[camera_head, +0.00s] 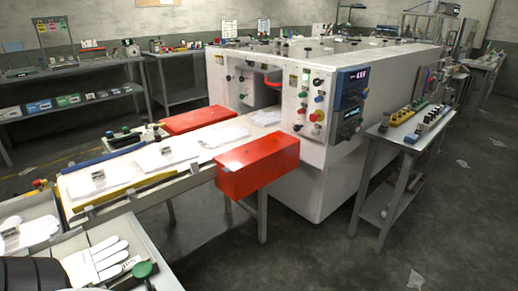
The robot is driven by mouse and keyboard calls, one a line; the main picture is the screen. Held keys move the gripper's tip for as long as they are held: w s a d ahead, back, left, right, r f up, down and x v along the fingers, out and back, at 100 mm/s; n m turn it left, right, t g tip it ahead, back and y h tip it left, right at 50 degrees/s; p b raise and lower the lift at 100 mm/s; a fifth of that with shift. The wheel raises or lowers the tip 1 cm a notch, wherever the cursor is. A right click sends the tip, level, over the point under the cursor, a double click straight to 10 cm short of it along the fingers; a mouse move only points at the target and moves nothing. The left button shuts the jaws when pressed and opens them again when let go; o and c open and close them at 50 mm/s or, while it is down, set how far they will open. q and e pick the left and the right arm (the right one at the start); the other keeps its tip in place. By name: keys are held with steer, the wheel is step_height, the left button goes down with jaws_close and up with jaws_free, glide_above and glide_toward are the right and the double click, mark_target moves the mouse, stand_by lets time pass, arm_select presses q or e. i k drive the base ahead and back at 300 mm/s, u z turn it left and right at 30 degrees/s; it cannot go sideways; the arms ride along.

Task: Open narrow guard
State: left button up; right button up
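Two red guards flank the feed conveyor where it enters the white machine (340,180). The near red guard (258,167) is a box on the conveyor's right side, and it looks closed. Neither of my grippers shows. A black ribbed part at the lower left corner may be mine.
A white glove (95,262) and a green knob (145,270) lie on a tray at the lower left. Control panels (352,100) face right of the conveyor. A grey cart (400,145) with tools stands at the right. The floor (320,255) in front is open.

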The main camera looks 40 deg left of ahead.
mark_target(235, 160)
steer(key=i, duration=2.75)
steer(key=u, duration=3.55)
steer(key=i, duration=1)
